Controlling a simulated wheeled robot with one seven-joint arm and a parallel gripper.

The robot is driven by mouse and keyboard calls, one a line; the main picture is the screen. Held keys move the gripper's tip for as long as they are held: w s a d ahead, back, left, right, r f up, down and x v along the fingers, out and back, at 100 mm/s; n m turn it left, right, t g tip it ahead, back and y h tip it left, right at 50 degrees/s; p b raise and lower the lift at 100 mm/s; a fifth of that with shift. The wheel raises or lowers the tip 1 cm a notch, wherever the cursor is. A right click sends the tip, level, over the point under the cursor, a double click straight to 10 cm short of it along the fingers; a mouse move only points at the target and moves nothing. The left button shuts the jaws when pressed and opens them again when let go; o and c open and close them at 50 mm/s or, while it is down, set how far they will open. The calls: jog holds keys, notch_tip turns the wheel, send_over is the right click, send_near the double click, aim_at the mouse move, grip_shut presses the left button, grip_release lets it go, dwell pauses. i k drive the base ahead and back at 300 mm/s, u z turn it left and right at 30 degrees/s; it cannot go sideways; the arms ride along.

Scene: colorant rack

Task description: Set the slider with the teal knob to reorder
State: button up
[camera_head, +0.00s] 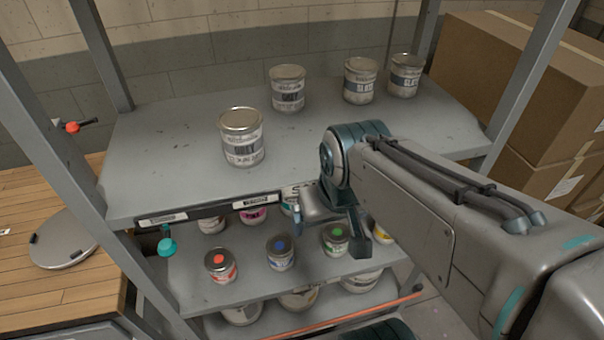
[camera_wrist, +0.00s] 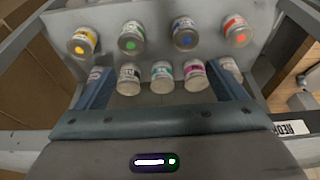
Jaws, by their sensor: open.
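The teal knob (camera_head: 167,245) hangs below the dark slider rail (camera_head: 210,211) on the top shelf's front edge, near its left end. In the wrist view a label (camera_wrist: 292,128) at the right begins "REO". My gripper (camera_head: 328,230) is open and empty in front of the shelf edge, well right of the knob. Its two fingers also show in the wrist view (camera_wrist: 162,88); the knob does not.
Paint cans (camera_head: 242,137) stand on the top shelf. Several cans with coloured lids (camera_head: 221,265) stand on the shelf below, near my gripper. A red knob (camera_head: 72,127) is by the left post. A wooden table (camera_head: 60,190) is left, cardboard boxes (camera_head: 530,80) right.

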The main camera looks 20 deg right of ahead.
aim_at(167, 247)
jog(key=u, duration=0.05)
jog(key=k, duration=0.65)
jog(key=u, duration=0.95)
jog(key=i, duration=0.5)
